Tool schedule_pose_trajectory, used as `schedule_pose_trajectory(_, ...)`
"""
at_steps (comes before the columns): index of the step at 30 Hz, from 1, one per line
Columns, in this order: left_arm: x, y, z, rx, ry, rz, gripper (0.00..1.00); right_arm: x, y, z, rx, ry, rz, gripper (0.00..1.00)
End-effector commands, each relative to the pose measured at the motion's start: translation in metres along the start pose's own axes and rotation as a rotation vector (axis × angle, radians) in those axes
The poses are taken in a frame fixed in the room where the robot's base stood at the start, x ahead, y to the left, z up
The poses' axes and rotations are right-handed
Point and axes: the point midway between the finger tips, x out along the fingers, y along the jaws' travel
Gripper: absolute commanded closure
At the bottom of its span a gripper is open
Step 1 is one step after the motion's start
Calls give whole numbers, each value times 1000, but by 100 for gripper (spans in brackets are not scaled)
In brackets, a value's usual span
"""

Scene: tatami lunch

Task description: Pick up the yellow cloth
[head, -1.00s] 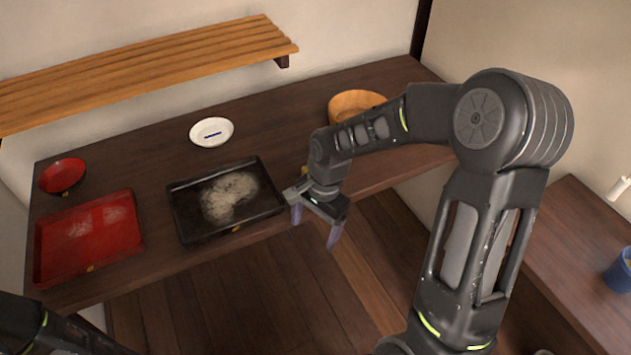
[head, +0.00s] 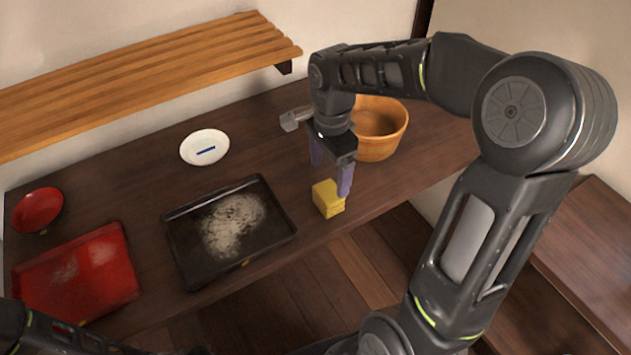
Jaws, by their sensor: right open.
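The yellow cloth (head: 327,199) is a small folded block on the dark wooden table, near its front edge, to the right of the black tray. My right gripper (head: 331,178) is open and points down, with its purple fingertips just behind and beside the cloth. One fingertip overlaps the cloth's right side in the picture; I cannot tell whether they touch.
A black tray (head: 180,261) with a pale smear lies left of the cloth. A wooden bowl (head: 388,143) stands close behind my right gripper. A white dish (head: 204,147), a red bowl (head: 38,209) and a red tray (head: 105,265) are farther left. A slatted shelf (head: 150,75) hangs above the table's back.

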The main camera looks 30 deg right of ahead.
Motion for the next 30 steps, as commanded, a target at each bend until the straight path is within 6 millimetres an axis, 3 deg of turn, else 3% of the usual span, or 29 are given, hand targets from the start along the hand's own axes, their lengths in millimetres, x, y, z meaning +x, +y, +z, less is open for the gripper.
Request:
schedule_pose_trajectory(10, 0, 0, 1, 0, -2, 0, 100, 1, 0, 0, -1, 0, 0, 16)
schedule_pose_trajectory(18, 0, 0, 1, 0, -1, 0, 100, 24, 0, 0, -2, 0, 2, 16)
schedule_pose_trajectory(30, -1, 0, 0, 0, -1, 0, 100, 31, 1, 0, -1, -1, 2, 16)
